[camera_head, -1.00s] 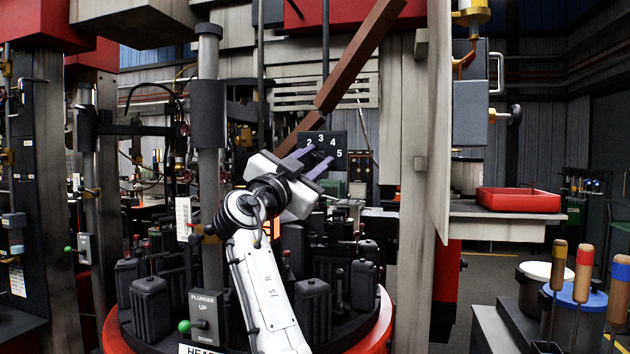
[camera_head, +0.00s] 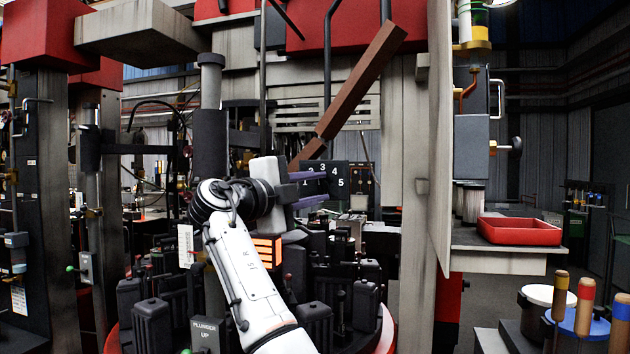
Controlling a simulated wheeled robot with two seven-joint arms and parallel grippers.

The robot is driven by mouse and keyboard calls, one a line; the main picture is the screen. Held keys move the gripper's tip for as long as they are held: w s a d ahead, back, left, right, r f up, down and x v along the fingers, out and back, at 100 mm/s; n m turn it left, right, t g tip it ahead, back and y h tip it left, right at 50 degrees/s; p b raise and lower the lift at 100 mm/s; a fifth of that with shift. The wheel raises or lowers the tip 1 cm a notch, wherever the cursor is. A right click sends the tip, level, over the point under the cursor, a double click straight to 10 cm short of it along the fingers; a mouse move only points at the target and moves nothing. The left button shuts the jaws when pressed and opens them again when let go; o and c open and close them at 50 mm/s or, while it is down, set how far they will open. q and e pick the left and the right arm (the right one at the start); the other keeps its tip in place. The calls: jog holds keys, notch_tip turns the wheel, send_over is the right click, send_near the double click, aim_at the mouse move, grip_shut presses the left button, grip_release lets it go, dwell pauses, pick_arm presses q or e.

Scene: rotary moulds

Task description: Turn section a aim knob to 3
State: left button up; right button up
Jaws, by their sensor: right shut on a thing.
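The black dial plate (camera_head: 341,171) with white numbers up to 5 stands upright near the middle of the head view. My right gripper (camera_head: 326,189) is in front of it, its two purple fingers one above the other and pointing right across the plate's lower left part. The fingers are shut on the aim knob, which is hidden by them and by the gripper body. I cannot read which number the knob points to. My left gripper is not in view.
A brown slanted beam (camera_head: 360,82) rises behind the plate. Black moulds (camera_head: 366,305) stand on the round table below my right arm. A grey panel (camera_head: 440,140) stands right of the plate, with a red tray (camera_head: 520,232) beyond it.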

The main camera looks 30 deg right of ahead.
jog(key=shift+r+m+p, duration=0.1)
jog(key=shift+m+p, duration=0.2)
jog(key=shift+m, duration=0.2)
dwell(0.3)
jog(key=o, duration=1.1)
jog(key=shift+c, duration=0.2)
jog(key=b+v, duration=0.1)
jog(key=v, duration=0.9)
jog(key=shift+a+r+b, duration=0.2)
jog(key=shift+b, duration=0.2)
